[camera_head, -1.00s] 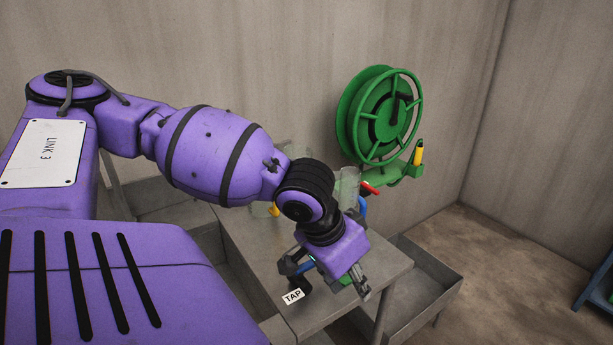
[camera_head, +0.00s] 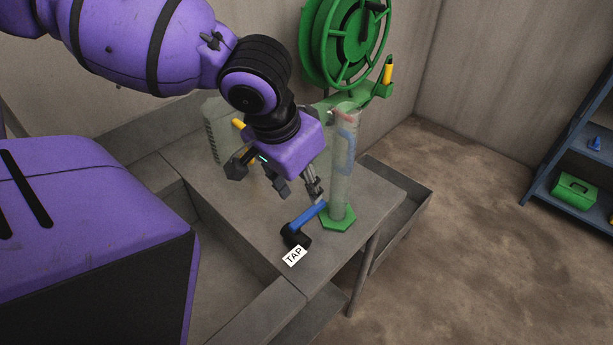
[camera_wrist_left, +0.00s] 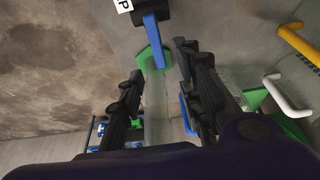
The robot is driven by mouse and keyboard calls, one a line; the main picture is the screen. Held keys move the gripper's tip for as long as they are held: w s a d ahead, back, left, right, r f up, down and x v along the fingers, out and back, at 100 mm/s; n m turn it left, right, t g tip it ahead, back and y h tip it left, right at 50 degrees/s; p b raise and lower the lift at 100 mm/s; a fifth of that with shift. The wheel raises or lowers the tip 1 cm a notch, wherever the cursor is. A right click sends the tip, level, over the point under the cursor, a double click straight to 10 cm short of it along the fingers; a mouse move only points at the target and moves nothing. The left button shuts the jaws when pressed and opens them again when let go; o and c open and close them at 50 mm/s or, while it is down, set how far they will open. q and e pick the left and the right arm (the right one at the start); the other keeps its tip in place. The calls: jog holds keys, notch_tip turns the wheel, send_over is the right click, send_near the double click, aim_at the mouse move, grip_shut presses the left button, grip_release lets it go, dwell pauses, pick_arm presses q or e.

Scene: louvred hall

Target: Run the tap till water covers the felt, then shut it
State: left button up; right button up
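The tap (camera_head: 297,238), black with a blue lever (camera_head: 311,213) and a TAP label, stands near the bench's front edge. A tall clear cylinder (camera_head: 341,180) on a green hexagonal base (camera_head: 338,221) stands upright beside the lever. I cannot make out any felt or water level. My left gripper (camera_head: 278,184) is open and empty above the bench, left of the cylinder in the head view. In the left wrist view its spread fingers (camera_wrist_left: 157,72) frame the cylinder (camera_wrist_left: 157,115), with the blue lever (camera_wrist_left: 153,28) beyond. My right gripper is out of view.
A green hose reel (camera_head: 346,40) hangs on the wall behind the cylinder. A clear vessel (camera_head: 214,130) with a yellow part stands at the bench's back left. A grey trough (camera_head: 410,207) runs along the bench's right side. A blue shelf (camera_head: 555,186) holds a green toolbox (camera_head: 573,191).

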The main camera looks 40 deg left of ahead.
aim_at(313, 208)
pick_arm(q)
jog(key=shift+w+d+f+b, duration=0.15)
jog(key=shift+f+b, duration=0.15)
jog(key=shift+f, duration=0.25)
jog(key=b+x, duration=0.3)
jog(key=x, duration=0.1)
jog(key=shift+f, duration=0.25)
jog(key=b+x, duration=0.2)
jog(key=x, duration=0.1)
jog(key=shift+f, duration=0.1)
jog(key=shift+w+f+b, duration=0.25)
jog(key=shift+f+b, duration=0.25)
jog(key=shift+b, duration=0.15)
jog(key=shift+w, duration=0.1)
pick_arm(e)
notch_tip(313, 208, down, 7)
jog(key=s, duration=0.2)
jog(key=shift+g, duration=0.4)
pick_arm(q)
jog(key=shift+c, duration=0.4)
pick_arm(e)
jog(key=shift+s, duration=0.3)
pick_arm(q)
grip_shut()
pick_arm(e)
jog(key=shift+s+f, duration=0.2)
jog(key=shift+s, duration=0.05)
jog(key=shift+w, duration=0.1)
